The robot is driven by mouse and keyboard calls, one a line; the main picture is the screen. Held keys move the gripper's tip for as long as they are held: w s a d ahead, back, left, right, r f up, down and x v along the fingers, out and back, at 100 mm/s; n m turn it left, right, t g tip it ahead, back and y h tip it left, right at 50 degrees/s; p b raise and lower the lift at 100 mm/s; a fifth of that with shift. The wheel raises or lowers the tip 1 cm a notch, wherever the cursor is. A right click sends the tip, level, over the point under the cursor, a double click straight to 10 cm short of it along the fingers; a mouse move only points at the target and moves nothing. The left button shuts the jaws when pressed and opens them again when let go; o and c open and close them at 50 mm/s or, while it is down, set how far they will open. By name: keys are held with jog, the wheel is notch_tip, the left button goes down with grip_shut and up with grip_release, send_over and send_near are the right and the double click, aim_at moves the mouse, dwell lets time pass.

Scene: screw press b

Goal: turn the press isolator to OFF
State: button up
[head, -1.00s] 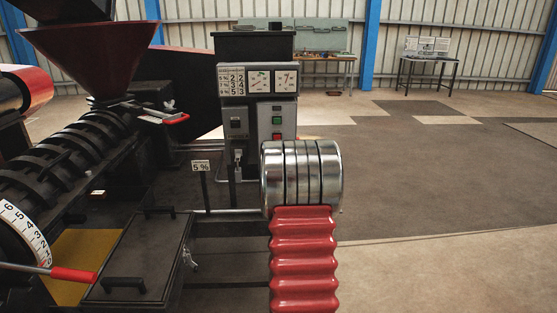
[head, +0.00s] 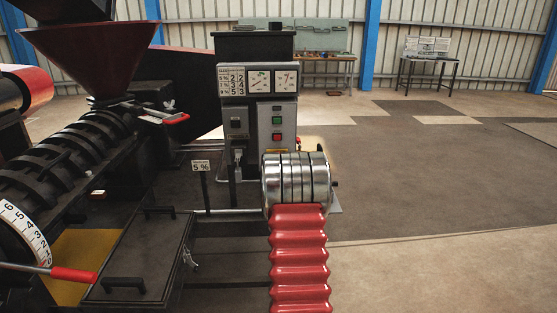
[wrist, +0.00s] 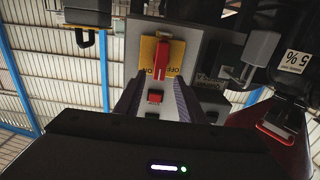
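The press isolator shows in the wrist view as a red handle (wrist: 161,62) on a yellow plate (wrist: 149,49). The plate's ON and OFF lettering appears upside down there. The handle lies roughly upright in the picture; which mark it points to I cannot tell for sure. In the head view my forearm hides the isolator and my fingers.
The grey control cabinet (head: 288,110) carries a green and a red button, with dials above. A padlock-like dark part (wrist: 83,38) hangs at left in the wrist view. The press drum (head: 75,150) and hopper (head: 95,55) stand left. Floor (head: 440,180) to the right is clear.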

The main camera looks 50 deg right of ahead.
jog(key=shift+x, duration=2.4)
jog(key=c, duration=0.9)
jog(key=shift+d, duration=0.1)
grip_shut()
jog(key=shift+f, duration=0.1)
